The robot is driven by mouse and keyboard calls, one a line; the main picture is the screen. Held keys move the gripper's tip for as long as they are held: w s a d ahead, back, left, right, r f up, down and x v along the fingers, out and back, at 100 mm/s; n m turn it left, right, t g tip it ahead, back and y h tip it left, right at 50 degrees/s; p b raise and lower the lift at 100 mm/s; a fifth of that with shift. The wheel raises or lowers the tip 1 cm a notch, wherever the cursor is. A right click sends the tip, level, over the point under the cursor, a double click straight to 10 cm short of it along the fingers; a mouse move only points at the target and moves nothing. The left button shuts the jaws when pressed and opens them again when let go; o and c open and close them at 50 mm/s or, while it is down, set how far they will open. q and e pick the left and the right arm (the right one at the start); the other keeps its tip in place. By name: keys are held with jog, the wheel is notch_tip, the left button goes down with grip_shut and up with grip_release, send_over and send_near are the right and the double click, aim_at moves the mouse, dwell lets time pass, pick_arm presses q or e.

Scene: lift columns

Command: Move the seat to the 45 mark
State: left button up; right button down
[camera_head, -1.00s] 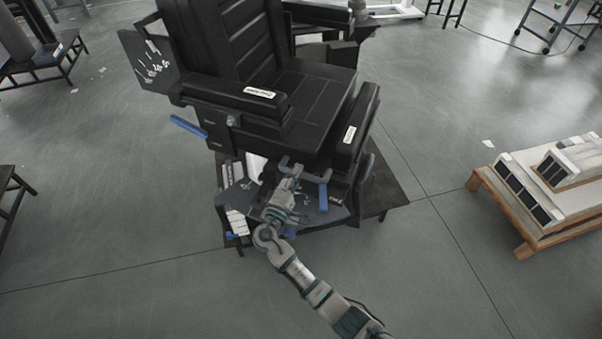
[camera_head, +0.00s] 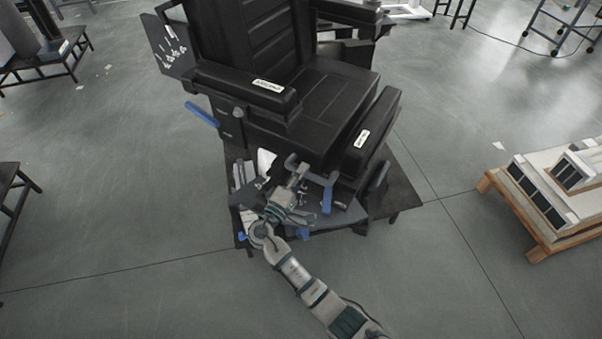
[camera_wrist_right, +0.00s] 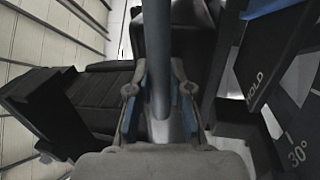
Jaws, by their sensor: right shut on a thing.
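The seat (camera_head: 318,95) is a large black padded chair with a ribbed back and two armrests, on a low dark stand (camera_head: 402,190). My right gripper (camera_head: 298,175) is at the seat's lower front edge. In the right wrist view my right gripper (camera_wrist_right: 159,92) is shut on a grey bar (camera_wrist_right: 156,40) that runs between its fingers. The black seat (camera_wrist_right: 95,92) shows behind it, tilted in that view. I cannot see a 45 mark. My left gripper is out of view.
A blue handle (camera_head: 201,115) sticks out at the seat's left, and another blue lever (camera_head: 328,194) hangs at its front. A wooden pallet with white boxes (camera_head: 540,205) stands at the right. The floor in front is clear.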

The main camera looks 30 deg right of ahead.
jog(key=c, duration=1.1)
grip_release()
jog(key=shift+d+f, duration=0.1)
jog(key=shift+f, duration=0.2)
jog(key=shift+o, duration=0.2)
jog(key=shift+r, duration=0.1)
jog(key=v, duration=1.2)
